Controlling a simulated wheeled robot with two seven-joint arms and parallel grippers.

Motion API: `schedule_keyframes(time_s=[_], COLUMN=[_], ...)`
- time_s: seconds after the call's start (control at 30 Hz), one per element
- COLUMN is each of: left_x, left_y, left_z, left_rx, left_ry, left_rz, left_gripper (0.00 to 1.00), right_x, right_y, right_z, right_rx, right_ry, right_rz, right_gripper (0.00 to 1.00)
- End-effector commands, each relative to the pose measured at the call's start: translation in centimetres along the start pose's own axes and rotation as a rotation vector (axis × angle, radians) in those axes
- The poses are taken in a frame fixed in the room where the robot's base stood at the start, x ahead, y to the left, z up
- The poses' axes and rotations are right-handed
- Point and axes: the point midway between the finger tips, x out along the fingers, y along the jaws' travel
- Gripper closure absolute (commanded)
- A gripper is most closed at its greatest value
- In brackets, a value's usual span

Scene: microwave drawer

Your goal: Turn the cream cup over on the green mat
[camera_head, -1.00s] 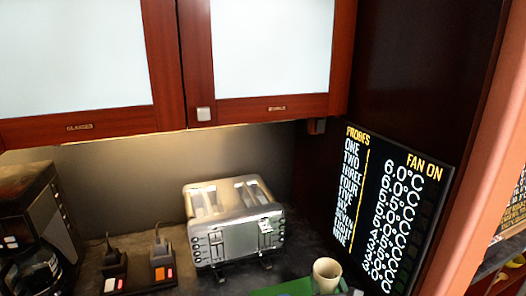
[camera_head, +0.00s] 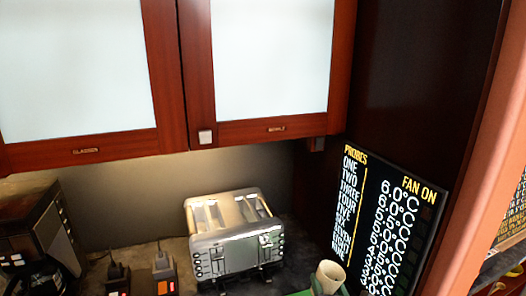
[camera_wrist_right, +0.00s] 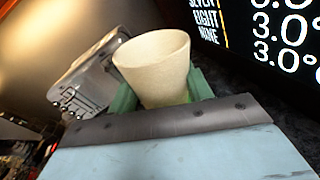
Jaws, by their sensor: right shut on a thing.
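The cream cup (camera_head: 329,273) is at the bottom edge of the head view, its mouth upward and leaning a little; its lower part is cut off. In the right wrist view the cup (camera_wrist_right: 158,65) stands between the green fingers of my right gripper (camera_wrist_right: 162,92), which is shut on it. A finger of that gripper (camera_head: 317,286) shows beside the cup in the head view. A sliver of the green mat (camera_head: 301,293) shows at the bottom edge. Whether the cup touches the mat is hidden. My left gripper is not in view.
A silver toaster (camera_head: 236,240) stands left of the cup. A dark display board (camera_head: 385,220) stands close on the right. Two black handsets (camera_head: 163,275) and a coffee maker (camera_head: 35,240) are farther left. Cabinets (camera_head: 270,65) hang above.

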Motion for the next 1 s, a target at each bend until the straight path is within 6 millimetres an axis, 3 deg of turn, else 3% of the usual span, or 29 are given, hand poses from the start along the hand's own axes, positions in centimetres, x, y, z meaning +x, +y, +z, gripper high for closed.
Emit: schedule_keyframes(time_s=[0.13, 0.47, 0.73, 1.0], left_x=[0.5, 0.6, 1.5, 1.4], left_y=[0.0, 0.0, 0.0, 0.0], left_z=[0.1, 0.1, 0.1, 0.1], left_rx=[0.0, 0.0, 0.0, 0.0], left_ry=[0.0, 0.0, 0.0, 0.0], left_rz=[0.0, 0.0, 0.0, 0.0], left_gripper=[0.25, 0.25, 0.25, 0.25], right_x=[0.0, 0.0, 0.0, 0.0], right_y=[0.0, 0.0, 0.0, 0.0], right_z=[-0.1, 0.0, -0.1, 0.0], right_rx=[0.202, 0.267, 0.71, 0.75], right_ry=[-0.001, -0.001, -0.001, -0.001], right_rz=[0.016, 0.022, 0.057, 0.061], right_gripper=[0.74, 0.74, 0.74, 0.74])
